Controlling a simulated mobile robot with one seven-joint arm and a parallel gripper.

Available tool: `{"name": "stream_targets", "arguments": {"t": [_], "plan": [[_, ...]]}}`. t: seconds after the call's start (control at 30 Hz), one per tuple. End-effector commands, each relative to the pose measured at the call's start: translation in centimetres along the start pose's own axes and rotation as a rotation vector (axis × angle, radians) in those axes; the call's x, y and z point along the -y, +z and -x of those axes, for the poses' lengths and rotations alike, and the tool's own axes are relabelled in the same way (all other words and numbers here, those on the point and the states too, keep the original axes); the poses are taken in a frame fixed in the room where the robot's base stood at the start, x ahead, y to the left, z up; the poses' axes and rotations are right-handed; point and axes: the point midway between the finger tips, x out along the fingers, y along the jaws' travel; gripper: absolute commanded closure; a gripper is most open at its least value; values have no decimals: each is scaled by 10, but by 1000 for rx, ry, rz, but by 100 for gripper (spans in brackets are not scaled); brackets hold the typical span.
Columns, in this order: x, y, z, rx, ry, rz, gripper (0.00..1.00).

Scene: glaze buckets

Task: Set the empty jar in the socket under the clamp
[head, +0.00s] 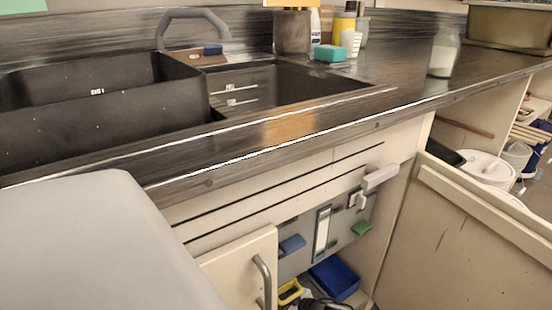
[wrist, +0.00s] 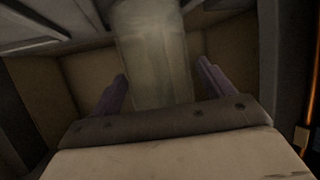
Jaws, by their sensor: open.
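In the wrist view a tall, cloudy see-through jar (wrist: 150,45) stands upright between the fingers of my gripper (wrist: 162,70). The two purple fingers are spread, one on each side of the jar, with a gap visible on both sides. The jar's top runs out of the picture and its lower end is hidden behind the gripper's body. I cannot make out a socket or a clamp for certain in either view. My gripper does not show in the head view.
A glass jar with white contents (head: 443,52) stands on the dark counter (head: 390,75), right of the sinks. Below, an open cabinet holds a grey panel (head: 340,235) and a blue bin (head: 334,278). Brown walls (wrist: 45,95) stand close around the gripper in the wrist view.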

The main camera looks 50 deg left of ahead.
Motion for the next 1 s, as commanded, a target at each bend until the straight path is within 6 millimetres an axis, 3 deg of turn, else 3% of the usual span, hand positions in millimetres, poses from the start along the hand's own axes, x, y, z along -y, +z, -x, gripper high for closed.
{"name": "stream_targets", "arguments": {"t": [0.17, 0.6, 0.8, 1.0], "plan": [[-1, -3, 15, 0, 3, -1, 20], [-1, -3, 102, 1, 2, 0, 20], [0, -2, 119, 0, -1, 1, 20], [0, -2, 121, -1, -1, 1, 20]]}}
